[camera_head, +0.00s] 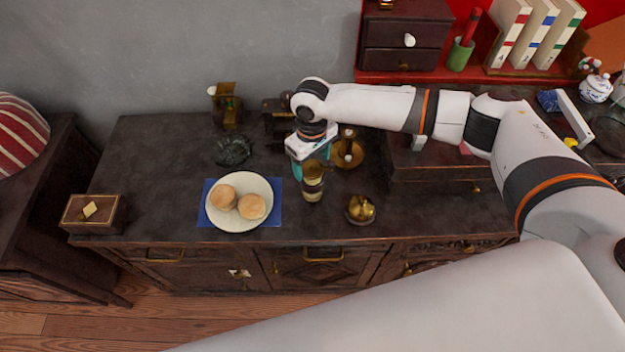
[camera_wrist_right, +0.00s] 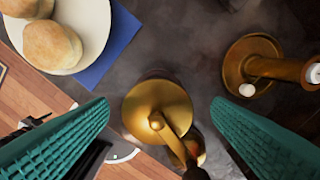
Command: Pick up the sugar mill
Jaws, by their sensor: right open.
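The sugar mill (camera_head: 313,187) stands upright on the dark wooden cabinet, with a brass top and a dark band around its body. In the right wrist view its round brass lid (camera_wrist_right: 150,103) and crank show from above. My right gripper (camera_head: 310,165) is open above and just behind the mill in the head view. In the wrist view its two teal fingers (camera_wrist_right: 165,125) lie on either side of the mill, with gaps between them and it. Nothing is held. My left gripper is not in view.
A white plate (camera_head: 265,190) with two buns lies on a blue napkin (camera_head: 208,215) left of the mill. A brass candle holder (camera_head: 348,157) stands close behind on the right, and a small golden pot (camera_head: 360,209) in front on the right. A wooden box (camera_head: 92,213) sits far left.

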